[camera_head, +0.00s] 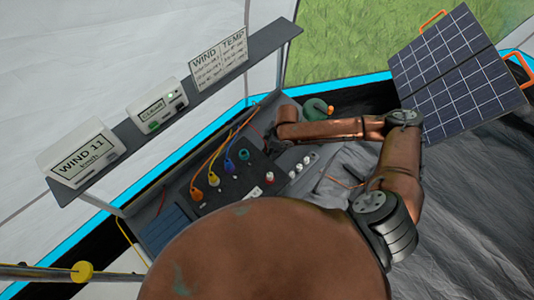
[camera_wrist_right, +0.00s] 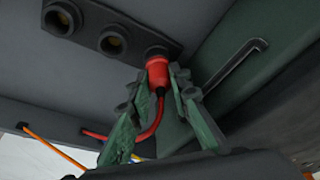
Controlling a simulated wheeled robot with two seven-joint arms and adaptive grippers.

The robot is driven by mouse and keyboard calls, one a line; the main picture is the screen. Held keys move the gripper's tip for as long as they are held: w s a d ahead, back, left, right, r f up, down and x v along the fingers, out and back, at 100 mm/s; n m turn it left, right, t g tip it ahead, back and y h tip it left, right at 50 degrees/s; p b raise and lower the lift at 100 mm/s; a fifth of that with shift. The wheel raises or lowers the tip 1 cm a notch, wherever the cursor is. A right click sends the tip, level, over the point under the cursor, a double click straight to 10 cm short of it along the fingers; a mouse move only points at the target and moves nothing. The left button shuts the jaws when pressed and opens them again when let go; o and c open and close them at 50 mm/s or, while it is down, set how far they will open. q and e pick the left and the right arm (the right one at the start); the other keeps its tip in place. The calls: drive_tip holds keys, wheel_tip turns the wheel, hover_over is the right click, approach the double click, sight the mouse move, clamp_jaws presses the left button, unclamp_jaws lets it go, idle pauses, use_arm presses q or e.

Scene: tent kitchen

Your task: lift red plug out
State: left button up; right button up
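The red plug (camera_wrist_right: 158,72) sits in the end socket of a dark socket strip (camera_wrist_right: 85,22) in the right wrist view, with a red cable curving down from it. My right gripper (camera_wrist_right: 158,80) has its two green fingers on either side of the plug. They look spread, with a narrow gap at the plug's left side. In the head view my right gripper (camera_head: 274,140) is at the back end of the control panel (camera_head: 225,180), and I cannot make out the red plug there. My left gripper is not in view.
Orange (camera_head: 196,194), yellow (camera_head: 214,180) and blue (camera_head: 229,165) plugs with cables stand in the panel. A shelf (camera_head: 130,130) with display boxes runs above it. A green round object (camera_head: 315,108) is behind my arm. A solar panel (camera_head: 455,75) stands at the back right.

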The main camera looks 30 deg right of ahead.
clamp_jaws()
